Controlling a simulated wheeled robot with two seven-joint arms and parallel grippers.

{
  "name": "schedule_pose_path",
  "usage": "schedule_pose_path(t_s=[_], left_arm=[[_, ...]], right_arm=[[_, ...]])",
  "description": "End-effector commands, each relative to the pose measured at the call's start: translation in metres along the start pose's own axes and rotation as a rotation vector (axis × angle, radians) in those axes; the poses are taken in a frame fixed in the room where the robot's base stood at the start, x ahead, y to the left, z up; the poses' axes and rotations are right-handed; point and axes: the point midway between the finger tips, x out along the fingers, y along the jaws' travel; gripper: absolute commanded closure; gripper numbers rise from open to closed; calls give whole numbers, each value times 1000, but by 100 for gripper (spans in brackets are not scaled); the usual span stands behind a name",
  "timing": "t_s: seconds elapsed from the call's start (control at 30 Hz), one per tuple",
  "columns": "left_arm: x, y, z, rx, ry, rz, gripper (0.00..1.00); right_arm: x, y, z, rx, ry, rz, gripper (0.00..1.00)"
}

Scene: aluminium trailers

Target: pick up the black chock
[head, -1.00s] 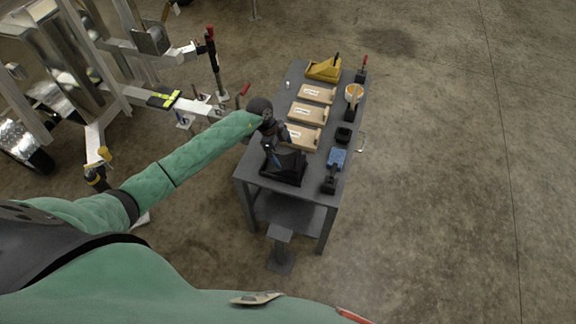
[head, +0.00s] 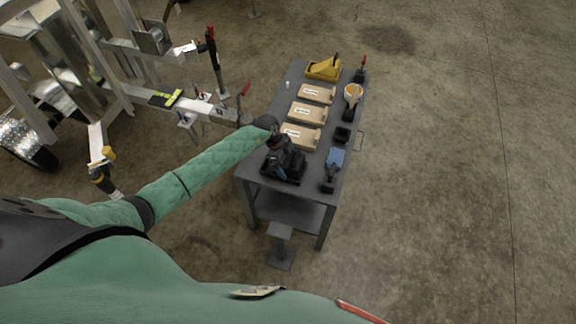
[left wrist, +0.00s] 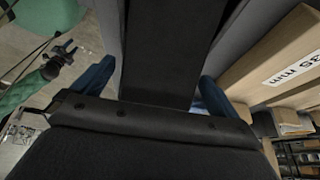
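The black chock (head: 294,176) lies in a dark tray at the near left end of the grey table. My left gripper (head: 277,160) is over it in the head view and hides part of it. In the left wrist view the black chock (left wrist: 172,50) stands between the two blue fingertips of my left gripper (left wrist: 155,82). The fingers are wide apart, one on each side, and I see no clear grip. My right gripper (left wrist: 64,50) shows small at the left of the left wrist view and looks open and empty.
Several labelled tan blocks (head: 308,113) lie behind the chock on the table (head: 256,201). A blue-topped tool (head: 333,168) and a tape roll (head: 352,94) lie along the right side. An aluminium trailer frame (head: 190,105) stands left.

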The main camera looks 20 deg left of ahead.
Motion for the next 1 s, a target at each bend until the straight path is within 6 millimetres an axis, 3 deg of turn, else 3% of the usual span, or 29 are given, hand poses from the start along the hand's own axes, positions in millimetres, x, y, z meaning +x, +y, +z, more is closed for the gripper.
schedule_pose_path(t_s=[0.03,0.3,0.7,0.83,1.0], left_arm=[[0,0,0,0,0,0,12],[0,0,0,0,0,0,64],[-12,-1,-4,1,0,-3,64],[-31,-2,-12,3,0,-4,64],[-59,-2,-24,2,0,-5,64]], right_arm=[[0,0,0,0,0,0,64],[0,1,-1,1,0,1,64],[5,1,-2,0,-2,1,64],[0,-2,-33,0,27,-1,64],[-8,-4,-53,4,29,-4,64]])
